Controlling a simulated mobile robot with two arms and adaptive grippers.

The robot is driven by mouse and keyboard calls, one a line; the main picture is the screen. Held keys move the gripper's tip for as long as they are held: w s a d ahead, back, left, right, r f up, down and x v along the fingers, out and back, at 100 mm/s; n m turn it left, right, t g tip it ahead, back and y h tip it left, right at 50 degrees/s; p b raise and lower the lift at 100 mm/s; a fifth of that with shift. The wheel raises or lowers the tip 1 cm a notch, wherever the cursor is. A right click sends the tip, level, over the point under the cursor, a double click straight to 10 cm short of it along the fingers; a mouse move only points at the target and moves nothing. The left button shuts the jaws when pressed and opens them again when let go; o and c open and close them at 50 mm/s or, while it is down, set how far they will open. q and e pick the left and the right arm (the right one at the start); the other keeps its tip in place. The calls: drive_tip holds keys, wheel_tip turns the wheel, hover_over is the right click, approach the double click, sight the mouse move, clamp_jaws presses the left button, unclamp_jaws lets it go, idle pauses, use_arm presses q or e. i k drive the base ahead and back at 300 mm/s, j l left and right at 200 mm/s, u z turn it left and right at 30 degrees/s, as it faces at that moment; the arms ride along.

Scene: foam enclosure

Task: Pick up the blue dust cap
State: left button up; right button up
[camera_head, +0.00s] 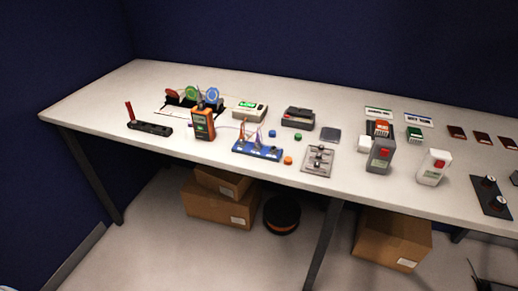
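A small blue cap (272,133), which looks like the blue dust cap, sits on the white tabletop near the middle of the table. It stands just behind the blue board with thin wires (257,150) and in front of the dark grey device (298,117). A green cap (297,137) is to its right, and an orange cap (288,160) is nearer the front edge. All three caps stand apart from each other. I cannot make out either of my grippers in the head view.
The long white table (100,105) holds many items. An orange handheld meter (204,124) stands left of the caps, and a grey metal plate (318,160) lies to the right. Cardboard boxes (218,204) and a black-orange spool (282,214) are on the floor below.

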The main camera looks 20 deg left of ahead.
sight(272, 134)
drive_tip(key=i+j+u, duration=0.1)
drive_tip(key=u, duration=0.25)
drive_tip(key=i+j+u, duration=0.15)
drive_tip(key=j+u, duration=0.2)
drive_tip(key=i+j+u, duration=0.1)
drive_tip(key=u, duration=0.25)
